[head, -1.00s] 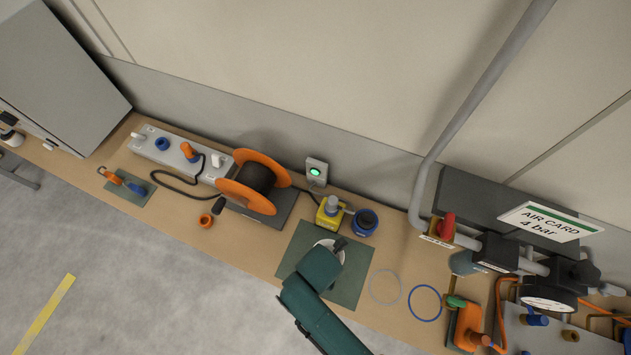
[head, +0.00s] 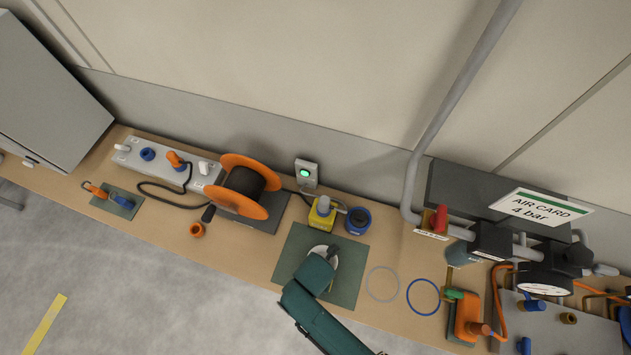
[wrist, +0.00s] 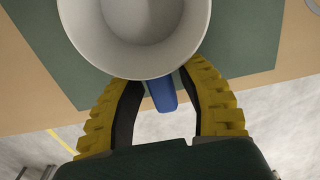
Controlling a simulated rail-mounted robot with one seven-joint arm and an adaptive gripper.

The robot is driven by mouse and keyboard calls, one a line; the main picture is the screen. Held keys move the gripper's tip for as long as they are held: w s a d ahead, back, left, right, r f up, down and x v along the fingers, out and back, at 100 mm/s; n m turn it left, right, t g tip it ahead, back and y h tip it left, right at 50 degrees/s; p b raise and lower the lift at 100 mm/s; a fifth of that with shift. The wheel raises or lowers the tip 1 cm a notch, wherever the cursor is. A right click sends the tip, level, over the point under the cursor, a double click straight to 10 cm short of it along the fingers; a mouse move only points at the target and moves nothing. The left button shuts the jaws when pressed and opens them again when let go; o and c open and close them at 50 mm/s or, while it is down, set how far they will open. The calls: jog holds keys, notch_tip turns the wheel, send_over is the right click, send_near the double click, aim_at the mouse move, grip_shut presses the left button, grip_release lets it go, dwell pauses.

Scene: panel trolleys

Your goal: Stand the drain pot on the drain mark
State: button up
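A white round pot (wrist: 140,30) fills the top of the wrist view, seen from above and looking empty. In the head view the pot (head: 322,249) shows over the green mat, partly hidden by my gripper (head: 317,268). Its blue handle (wrist: 162,95) lies between my fingers (wrist: 162,92). The fingertips come in close on both sides of the handle and look shut on it. Whether the pot rests on the mat or hangs just above it is hard to tell. A grey ring (head: 383,299) and a blue ring (head: 423,313) are marked on the bench right of the mat; both are empty.
The green mat (head: 345,295) lies under the pot. Behind it stand a yellow block (head: 320,220) and a blue round container (head: 358,220). An orange cable reel (head: 247,163) is left. Pipework with a red-handled valve (head: 439,220) and an orange tool (head: 466,322) stand right.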

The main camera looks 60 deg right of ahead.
notch_tip(320, 180, up, 12)
jog(key=p, duration=0.2)
jog(key=w+r+m+t+h, duration=0.1)
jog(key=w+r+m+t, duration=0.45)
jog(key=w+r, duration=0.7)
jog(key=w+a+r+m+t, duration=0.1)
jog(key=w+r+m+t, duration=0.25)
jog(key=r, duration=0.45)
jog(key=w+r+m+t, duration=0.3)
jog(key=w+r+t, duration=0.15)
jog(key=r, duration=0.45)
notch_tip(320, 180, up, 16)
jog(key=a+m+t, duration=0.2)
jog(key=m+t, duration=0.2)
jog(key=t, duration=0.1)
jog(key=shift+a+m, duration=0.15)
jog(key=shift+m, duration=0.25)
jog(key=o, duration=0.5)
jog(key=s+r+m+t, duration=0.1)
jog(key=r, duration=0.2)
jog(key=s+a+r+m+t, duration=0.1)
jog(key=r, duration=0.2)
jog(key=s+r+m+t, duration=0.1)
jog(key=r, duration=0.2)
jog(key=shift+s+a+r+m+t+y, duration=0.2)
jog(key=shift+s+m+t+y, duration=0.1)
jog(key=shift+m+t, duration=0.1)
jog(key=shift+c, duration=0.2)
jog(key=o, duration=0.6)
jog(key=shift+o, duration=0.2)
